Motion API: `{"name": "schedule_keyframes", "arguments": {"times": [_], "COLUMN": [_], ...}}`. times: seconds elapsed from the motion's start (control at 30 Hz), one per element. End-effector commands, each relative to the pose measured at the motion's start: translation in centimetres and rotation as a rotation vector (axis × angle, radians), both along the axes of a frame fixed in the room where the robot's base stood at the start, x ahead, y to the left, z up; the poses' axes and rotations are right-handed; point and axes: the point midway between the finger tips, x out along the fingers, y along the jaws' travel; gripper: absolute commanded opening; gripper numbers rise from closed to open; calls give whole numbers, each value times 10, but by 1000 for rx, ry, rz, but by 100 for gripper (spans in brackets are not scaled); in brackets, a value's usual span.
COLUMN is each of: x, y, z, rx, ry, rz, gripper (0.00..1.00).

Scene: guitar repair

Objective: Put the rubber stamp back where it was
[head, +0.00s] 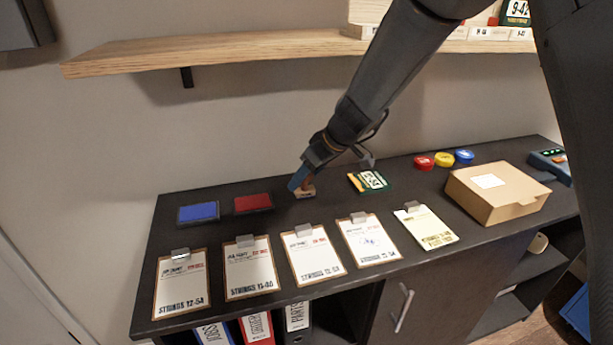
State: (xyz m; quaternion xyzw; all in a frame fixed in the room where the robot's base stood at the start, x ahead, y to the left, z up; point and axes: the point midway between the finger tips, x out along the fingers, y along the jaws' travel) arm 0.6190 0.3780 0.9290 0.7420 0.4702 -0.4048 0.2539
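The rubber stamp (306,192) is a small wooden block with an orange-brown handle. It is at the dark cabinet top, to the right of the red ink pad (253,203). My gripper (303,181) points down at the stamp from above, with a blue finger beside the handle on the left. The other finger is hidden or too small to make out, so I cannot tell whether the gripper is closed on the handle. I also cannot tell whether the stamp touches the surface. A blue ink pad (198,212) lies further left.
Several clipboards with papers (316,257) line the front edge. A card packet (369,180) lies right of the stamp. A cardboard box (498,193) and red, yellow and blue round tins (443,159) are further right. A wooden shelf (220,52) overhangs the back.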

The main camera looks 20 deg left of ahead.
Motion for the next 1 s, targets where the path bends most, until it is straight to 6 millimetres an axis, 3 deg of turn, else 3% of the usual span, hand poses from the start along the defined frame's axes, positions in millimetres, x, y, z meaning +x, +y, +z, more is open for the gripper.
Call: {"name": "schedule_keyframes", "arguments": {"times": [0.17,0.7,1.0], "x": [0,-21,-28], "y": [0,-48,-59], "z": [4,84,103], "rx": [-1,1,0], "ry": [1,-3,0], "rz": [-1,-2,0], "gripper": [56,56,56]}}
